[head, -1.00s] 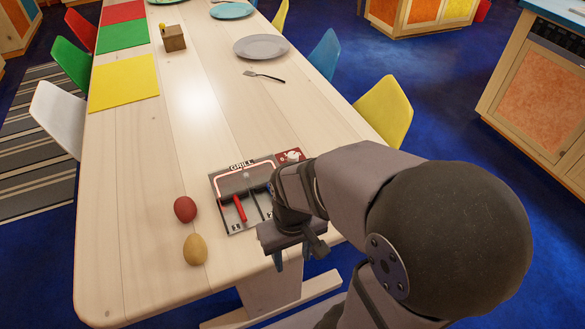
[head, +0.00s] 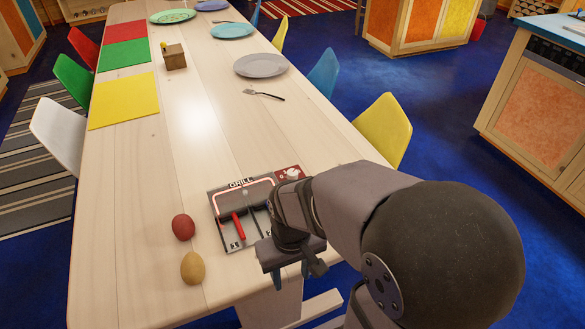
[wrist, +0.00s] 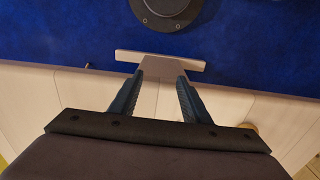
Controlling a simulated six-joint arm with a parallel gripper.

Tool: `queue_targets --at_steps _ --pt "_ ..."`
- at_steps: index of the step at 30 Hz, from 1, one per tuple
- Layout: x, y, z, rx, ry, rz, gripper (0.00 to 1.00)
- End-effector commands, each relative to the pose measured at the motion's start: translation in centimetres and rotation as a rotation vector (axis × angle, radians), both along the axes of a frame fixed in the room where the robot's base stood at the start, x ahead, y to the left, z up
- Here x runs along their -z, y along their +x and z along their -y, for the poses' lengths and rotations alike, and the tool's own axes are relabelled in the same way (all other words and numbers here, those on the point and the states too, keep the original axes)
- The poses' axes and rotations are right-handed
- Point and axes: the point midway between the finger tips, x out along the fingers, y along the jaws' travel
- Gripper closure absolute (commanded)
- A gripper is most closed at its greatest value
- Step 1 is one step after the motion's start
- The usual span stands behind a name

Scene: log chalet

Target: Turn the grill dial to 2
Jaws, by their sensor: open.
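The grill panel (head: 215,207) lies near the table's front right edge, marked GRILL, with a dark grill plate, a red-handled lever (head: 238,228) and a dark lever beside it. The dial (head: 291,174) is a small pale knob on a red patch at the panel's far right corner. Its setting is too small to read. My gripper (head: 291,274) is open and empty, pointing down at the near table edge, on the near side of the panel and apart from the dial. My arm hides the panel's right side. In the wrist view my gripper (wrist: 160,80) shows two spread dark fingers with nothing between them.
A red egg-shaped item (head: 183,227) and a yellow one (head: 193,268) lie left of the panel. The table's middle is clear. A yellow chair (head: 384,128) stands at the right.

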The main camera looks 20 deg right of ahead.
Motion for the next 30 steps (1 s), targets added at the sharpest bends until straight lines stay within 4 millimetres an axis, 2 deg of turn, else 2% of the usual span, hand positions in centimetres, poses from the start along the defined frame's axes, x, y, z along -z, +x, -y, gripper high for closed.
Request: queue_targets --at_steps 5,12,18,24,30 --pt "-3.0 3.7 0.7 0.083 0.000 -0.001 0.57" --pt "-8.1 12.6 3.6 0.309 0.000 -0.005 0.57" --pt "-10.7 19.6 7.0 0.511 0.000 -0.004 0.57" --pt "-11.6 24.2 10.0 0.668 0.001 -0.004 0.57" --pt "-11.5 26.2 11.7 0.750 0.001 -0.002 0.57"
